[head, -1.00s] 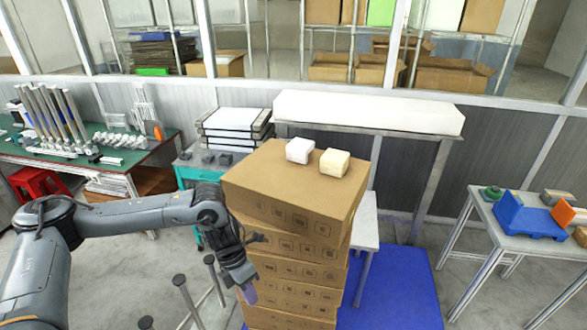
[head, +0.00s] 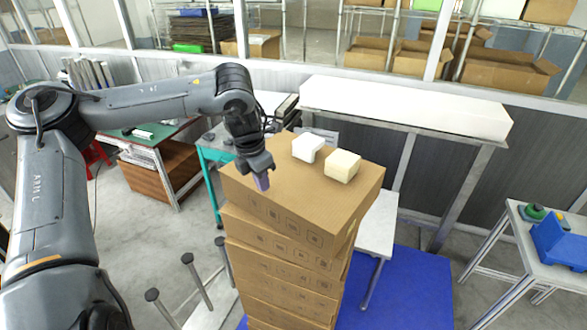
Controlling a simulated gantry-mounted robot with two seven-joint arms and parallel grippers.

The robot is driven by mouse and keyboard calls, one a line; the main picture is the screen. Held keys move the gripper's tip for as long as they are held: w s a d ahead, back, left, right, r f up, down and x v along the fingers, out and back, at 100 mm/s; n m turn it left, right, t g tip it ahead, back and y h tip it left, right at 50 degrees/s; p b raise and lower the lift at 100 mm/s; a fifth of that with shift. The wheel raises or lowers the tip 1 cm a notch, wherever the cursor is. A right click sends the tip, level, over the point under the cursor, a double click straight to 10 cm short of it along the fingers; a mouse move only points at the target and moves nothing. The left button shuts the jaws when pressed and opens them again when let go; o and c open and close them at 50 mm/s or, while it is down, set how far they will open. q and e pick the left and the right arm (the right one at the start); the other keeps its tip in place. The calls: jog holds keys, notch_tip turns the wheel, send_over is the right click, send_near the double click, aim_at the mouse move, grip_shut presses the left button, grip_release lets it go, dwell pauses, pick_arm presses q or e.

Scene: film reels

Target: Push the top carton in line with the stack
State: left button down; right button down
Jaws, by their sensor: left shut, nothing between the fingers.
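The top carton (head: 290,203) is a brown box on a tall stack of similar cartons (head: 275,272). It sits turned relative to the cartons below, with its left front corner jutting past them. A white block (head: 307,148) and a cream block (head: 342,166) rest on its top. My left gripper (head: 262,182) is shut and empty, pointing down at the left part of the top carton; whether it touches the carton cannot be told. My right gripper is not in view.
The stack stands on a blue mat (head: 405,290). A white low table (head: 378,228) is behind it on the right. A long white box (head: 405,105) lies on a bench behind. A table with a blue bin (head: 560,240) is at the right. Metal posts (head: 197,280) stand at the left.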

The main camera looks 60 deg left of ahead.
aim_at(293, 177)
pick_arm(q)
jog(key=w+p, duration=0.1)
jog(key=w, duration=0.2)
jog(key=w+a+p, duration=0.1)
jog(key=w, duration=0.2)
jog(key=w+p, duration=0.1)
jog(key=w, duration=0.3)
jog(key=shift+a, duration=0.3)
jog(key=shift+f+p, duration=0.2)
jog(key=shift+p, duration=0.1)
jog(key=shift+f, duration=0.45)
jog(key=shift+s+a+f+b, duration=0.1)
jog(key=shift+f+b, duration=0.15)
jog(key=shift+b, duration=0.05)
